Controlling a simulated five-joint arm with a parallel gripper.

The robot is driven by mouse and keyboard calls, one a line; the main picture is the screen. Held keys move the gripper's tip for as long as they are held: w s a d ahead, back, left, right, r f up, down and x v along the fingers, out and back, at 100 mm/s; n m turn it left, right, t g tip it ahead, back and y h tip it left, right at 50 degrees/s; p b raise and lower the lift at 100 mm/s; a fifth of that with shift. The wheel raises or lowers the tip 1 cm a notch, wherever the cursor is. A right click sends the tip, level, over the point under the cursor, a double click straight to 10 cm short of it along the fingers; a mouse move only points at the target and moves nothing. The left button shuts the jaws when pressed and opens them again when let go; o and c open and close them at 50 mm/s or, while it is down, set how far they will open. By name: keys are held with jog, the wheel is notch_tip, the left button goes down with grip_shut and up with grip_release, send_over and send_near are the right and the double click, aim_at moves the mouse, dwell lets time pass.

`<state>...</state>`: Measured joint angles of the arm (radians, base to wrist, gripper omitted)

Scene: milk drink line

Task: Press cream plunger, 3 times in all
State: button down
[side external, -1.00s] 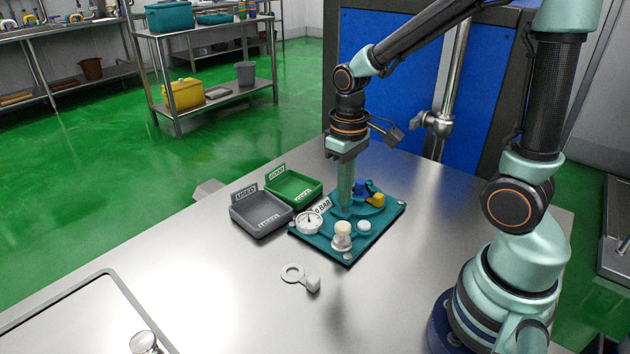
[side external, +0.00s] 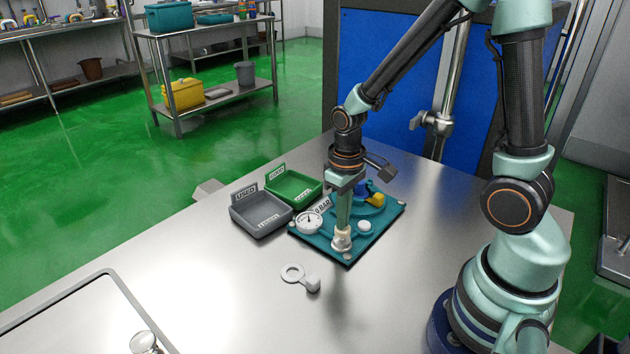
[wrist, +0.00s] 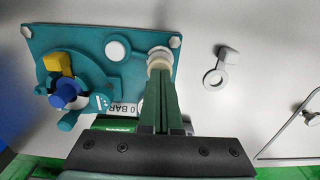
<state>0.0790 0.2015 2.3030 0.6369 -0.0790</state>
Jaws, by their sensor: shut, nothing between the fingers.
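The cream plunger (side external: 341,242) stands on its pale base at the front corner of the teal panel (side external: 385,222). My gripper (side external: 343,229) points straight down with its fingers closed together and empty. Its fingertips are right over the plunger and seem to meet its top; they hide part of it. How far the plunger is pushed down I cannot tell. In the wrist view the plunger (wrist: 160,58) shows just beyond the closed fingertips (wrist: 161,72).
A white gauge (side external: 309,222) and a white button (side external: 364,227) flank the plunger. Blue and yellow parts (side external: 375,199) stand behind on the panel. Grey (side external: 262,222) and green (side external: 293,196) trays lie left. A ring-shaped tag (side external: 293,273) lies in front on open table.

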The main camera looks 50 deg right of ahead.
jog(key=shift+f, duration=0.9)
jog(key=shift+s, duration=0.1)
notch_tip(320, 180, up, 14)
jog(key=shift+r, duration=0.25)
dwell(0.3)
notch_tip(320, 180, up, 5)
jog(key=s+a+t, duration=0.2)
jog(key=t, duration=0.3)
jog(key=shift+s+a+r+t, duration=0.2)
jog(key=shift+s+a+t, duration=0.05)
jog(key=shift+s+t, duration=0.05)
